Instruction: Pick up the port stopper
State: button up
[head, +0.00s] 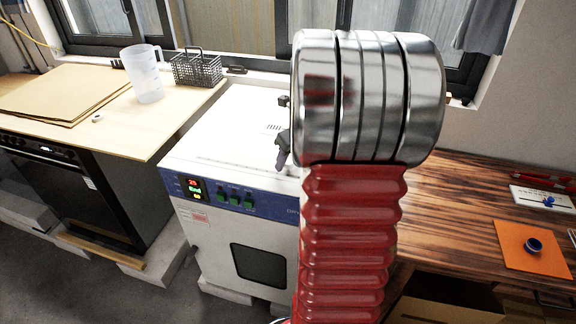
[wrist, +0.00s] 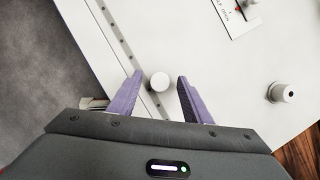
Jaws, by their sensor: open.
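A round white stopper (wrist: 160,82) shows in the wrist view on the white top of the drying oven (wrist: 210,60). My gripper is open and holds nothing. In the head view, part of my gripper (head: 282,159) shows above the oven (head: 228,135), mostly hidden behind my arm. The stopper is hidden there. The height of the fingertips over the oven top is hard to tell.
A label plate (wrist: 232,15) with a small metal part is farther up. A plastic jug (head: 145,75) and wire basket (head: 197,68) stand left; an orange mat (head: 520,262) lies right.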

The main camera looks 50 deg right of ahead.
aim_at(289, 163)
dwell(0.4)
jog(key=c, duration=1.1)
jog(key=shift+r, duration=0.15)
jog(key=shift+c, duration=0.2)
notch_tip(289, 163, up, 10)
dwell(0.5)
